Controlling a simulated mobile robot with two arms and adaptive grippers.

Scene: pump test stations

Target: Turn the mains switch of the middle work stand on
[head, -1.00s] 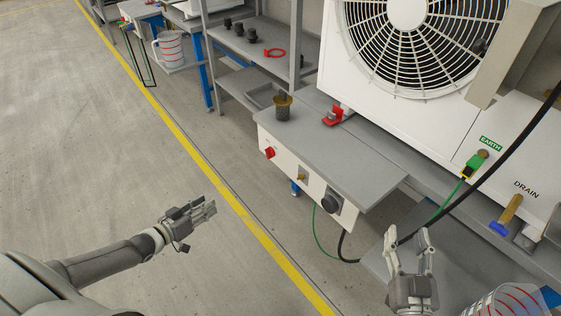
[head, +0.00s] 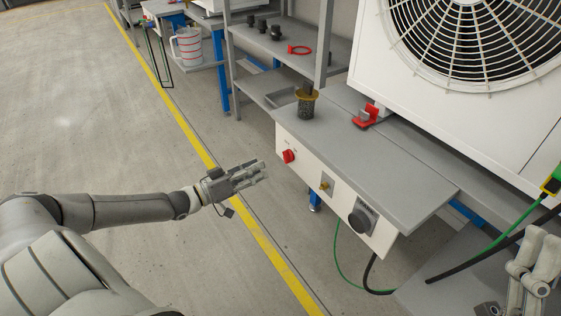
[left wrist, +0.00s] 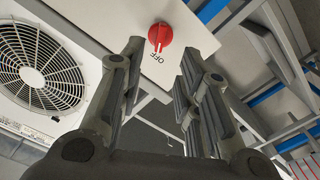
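The red rotary mains switch (head: 289,156) is on the white front panel of the middle work stand (head: 345,145), at its left end. In the left wrist view, the red switch (left wrist: 160,35) shows a white mark pointing towards the word OFF. My left gripper (head: 262,171) is left of and below the switch, apart from it, with its fingers towards the panel. In the left wrist view, its fingers (left wrist: 165,75) are spread with nothing between them. My right gripper (head: 540,245) is at the lower right edge, partly cut off, its fingers apart and empty.
The panel also has a brass fitting (head: 325,187) and a black round connector (head: 359,220). A brass-and-dark part (head: 307,103) and a red clamp-like part (head: 367,117) are on the stand top. A large fan unit (head: 465,60) is behind. The floor at left is clear.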

